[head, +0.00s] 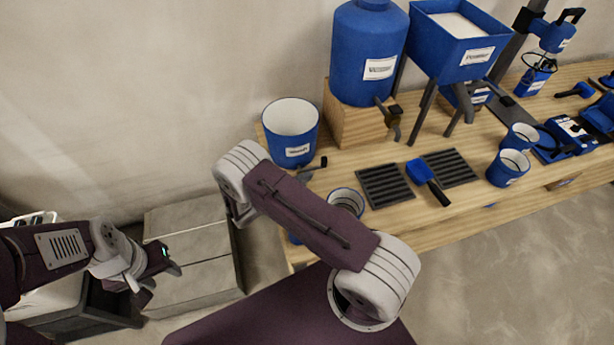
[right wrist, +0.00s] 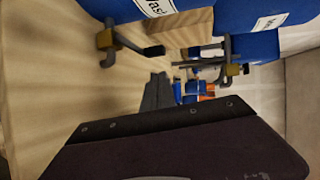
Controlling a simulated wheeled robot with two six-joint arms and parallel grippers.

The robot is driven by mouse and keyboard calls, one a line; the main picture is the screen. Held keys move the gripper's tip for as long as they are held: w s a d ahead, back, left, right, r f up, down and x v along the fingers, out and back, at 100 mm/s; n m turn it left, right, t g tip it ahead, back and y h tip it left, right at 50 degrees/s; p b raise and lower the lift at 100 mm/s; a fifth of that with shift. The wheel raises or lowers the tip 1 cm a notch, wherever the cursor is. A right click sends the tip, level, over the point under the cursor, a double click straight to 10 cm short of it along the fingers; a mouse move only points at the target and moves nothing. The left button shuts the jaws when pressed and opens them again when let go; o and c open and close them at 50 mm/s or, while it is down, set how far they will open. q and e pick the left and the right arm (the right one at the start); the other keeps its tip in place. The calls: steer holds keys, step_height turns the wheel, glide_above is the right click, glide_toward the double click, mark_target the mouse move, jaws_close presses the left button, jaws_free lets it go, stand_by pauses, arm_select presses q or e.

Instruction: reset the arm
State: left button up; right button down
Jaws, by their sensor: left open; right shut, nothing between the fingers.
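My left gripper (head: 160,282) is at the lower left of the head view. Its jaws are apart and empty, in front of grey boxes and clear of the bench. My right arm (head: 310,225) crosses the middle of the head view, its forearm over the bench's left end. My right gripper is hidden behind it there. In the right wrist view my right gripper (right wrist: 168,125) fills the bottom as a dark, bolted shape. It is shut and holds nothing. Beyond it is the bench top with a brass-bodied tap.
Grey boxes (head: 190,285) stand at left. The floor at lower right is clear.

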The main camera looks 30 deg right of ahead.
steer(key=w+d+r+m+g+p, duration=0.1)
steer(key=d+r+m+p, duration=0.15)
steer(key=r, duration=0.55)
steer(key=d+r+m+g+p, duration=0.1)
steer(key=d+r+m, duration=0.2)
steer(key=r, duration=0.4)
steer(key=s+d+r+m+g+y+p, duration=0.1)
steer(key=s+r+m+g+y+p, duration=0.25)
steer(key=s+r+m, duration=0.4)
steer(key=s+a+m+y, duration=0.4)
steer(key=s+m+y, duration=0.1)
steer(key=s+m, duration=0.3)
steer(key=s+a+f+m+t+y, duration=0.2)
steer(key=a+m+y, duration=0.3)
steer(key=a+m, duration=0.5)
steer(key=m, duration=0.8)
steer(key=shift+a+f+m+y+p, duration=0.15)
steer(key=shift+f+m+y+p, duration=0.2)
steer(key=shift+f+m, duration=0.05)
